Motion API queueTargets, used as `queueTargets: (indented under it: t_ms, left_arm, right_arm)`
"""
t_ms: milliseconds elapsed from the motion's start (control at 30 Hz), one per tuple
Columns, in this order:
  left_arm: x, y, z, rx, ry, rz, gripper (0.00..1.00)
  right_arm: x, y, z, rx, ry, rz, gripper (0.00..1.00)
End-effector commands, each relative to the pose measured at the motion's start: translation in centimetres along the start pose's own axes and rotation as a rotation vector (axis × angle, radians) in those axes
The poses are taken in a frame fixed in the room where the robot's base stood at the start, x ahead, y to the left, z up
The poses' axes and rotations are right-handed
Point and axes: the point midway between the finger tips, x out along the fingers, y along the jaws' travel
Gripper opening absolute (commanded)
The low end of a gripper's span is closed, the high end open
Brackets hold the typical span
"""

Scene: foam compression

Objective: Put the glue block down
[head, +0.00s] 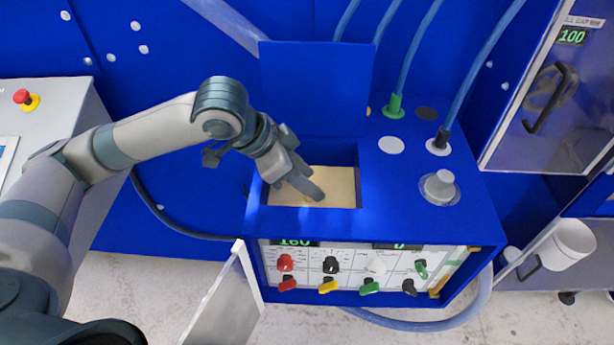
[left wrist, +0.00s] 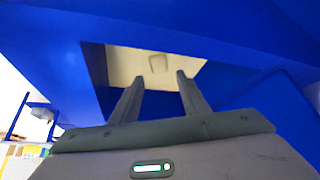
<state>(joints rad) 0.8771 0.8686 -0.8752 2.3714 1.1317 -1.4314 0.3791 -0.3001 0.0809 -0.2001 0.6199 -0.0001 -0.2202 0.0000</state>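My left gripper (head: 308,184) reaches down into the square well of the blue machine (head: 420,195). In the left wrist view, its two fingers (left wrist: 157,88) stand apart with nothing between them. Beyond the fingertips, a small cream block (left wrist: 158,63), which looks like the glue block, lies on the cream surface (left wrist: 130,62) in the well. It is apart from both fingers. In the head view the cream surface (head: 340,182) shows around my fingers, but I cannot make out the block there. My right gripper is not in view.
The well's raised blue lid (head: 315,90) stands behind the opening. Hoses join the machine top near a grey knob (head: 439,188). Knobs line the front panel (head: 350,268), and a white door (head: 225,305) hangs open below. A cabinet (head: 550,90) stands at right.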

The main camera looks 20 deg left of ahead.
Motion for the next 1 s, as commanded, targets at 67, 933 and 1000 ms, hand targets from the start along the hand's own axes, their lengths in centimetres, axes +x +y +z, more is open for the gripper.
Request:
queueTargets:
  t_ms: [67,933,1000]
  left_arm:
    - [0.0,0.0,0.0,0.0,0.0,0.0,0.41]
    - [-9.4,-0.1,-0.7,0.001,0.003,-0.005,0.41]
    - [-10.5,-0.1,-0.7,0.0,0.002,-0.005,0.41]
  right_arm:
    - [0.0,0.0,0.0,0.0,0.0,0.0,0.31]
    - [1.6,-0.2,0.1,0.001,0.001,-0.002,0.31]
    - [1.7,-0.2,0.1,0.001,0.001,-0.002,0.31]
